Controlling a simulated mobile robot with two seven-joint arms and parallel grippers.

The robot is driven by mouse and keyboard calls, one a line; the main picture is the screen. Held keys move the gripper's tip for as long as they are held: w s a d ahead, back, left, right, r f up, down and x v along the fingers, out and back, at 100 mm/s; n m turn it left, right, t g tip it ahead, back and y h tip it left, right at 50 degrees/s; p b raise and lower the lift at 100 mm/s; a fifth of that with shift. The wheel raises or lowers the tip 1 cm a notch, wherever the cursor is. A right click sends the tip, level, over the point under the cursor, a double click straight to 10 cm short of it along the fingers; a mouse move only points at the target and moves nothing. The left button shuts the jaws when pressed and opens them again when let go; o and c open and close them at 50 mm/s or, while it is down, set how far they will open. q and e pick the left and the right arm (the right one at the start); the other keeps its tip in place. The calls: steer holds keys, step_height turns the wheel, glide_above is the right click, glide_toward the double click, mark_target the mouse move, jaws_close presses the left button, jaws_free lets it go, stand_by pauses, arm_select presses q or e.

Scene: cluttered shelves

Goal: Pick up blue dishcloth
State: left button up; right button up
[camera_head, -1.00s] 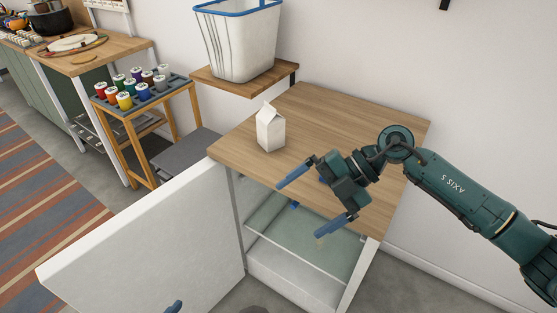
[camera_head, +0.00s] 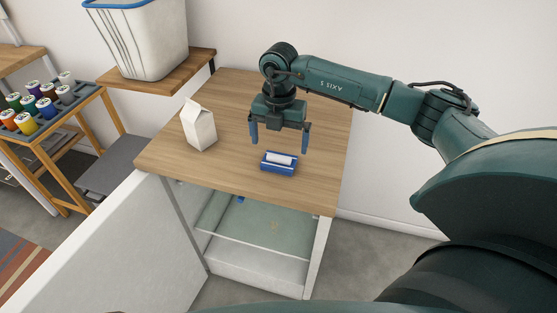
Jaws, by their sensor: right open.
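A small blue object with a white top (camera_head: 279,164) lies on the wooden top of the cabinet, near its front edge. It may be the blue dishcloth, but its shape does not settle this. My right gripper (camera_head: 279,146) is open and points down, with its blue fingers on either side above the object. The fingers hold nothing. Another small blue item (camera_head: 240,199) shows partly inside the open cabinet, mostly hidden under the top. My left gripper is not in view.
A white carton (camera_head: 198,125) stands on the wooden top (camera_head: 225,100), left of my gripper. The white cabinet door (camera_head: 105,250) is open toward the front left. A white basket (camera_head: 140,45) stands on a wall shelf. A rack of paint jars (camera_head: 38,105) is at left.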

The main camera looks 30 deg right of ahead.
mark_target(279, 156)
steer(key=shift+s+a+f+p, duration=0.15)
steer(key=shift+f+p, duration=0.4)
steer(key=shift+f, duration=2.15)
steer(key=c, duration=1.1)
step_height(279, 156, up, 10)
steer(key=b, duration=0.1)
steer(key=s+a+m, duration=0.3)
steer(key=m, duration=0.5)
steer(key=s+a+m+p, duration=0.1)
steer(key=s+a+m, duration=0.3)
steer(key=m, duration=0.5)
steer(key=s+a+m, duration=0.3)
steer(key=a+m, duration=0.1)
steer(key=m, duration=0.5)
steer(key=shift+s+r+p, duration=0.15)
steer(key=shift+p, duration=0.15)
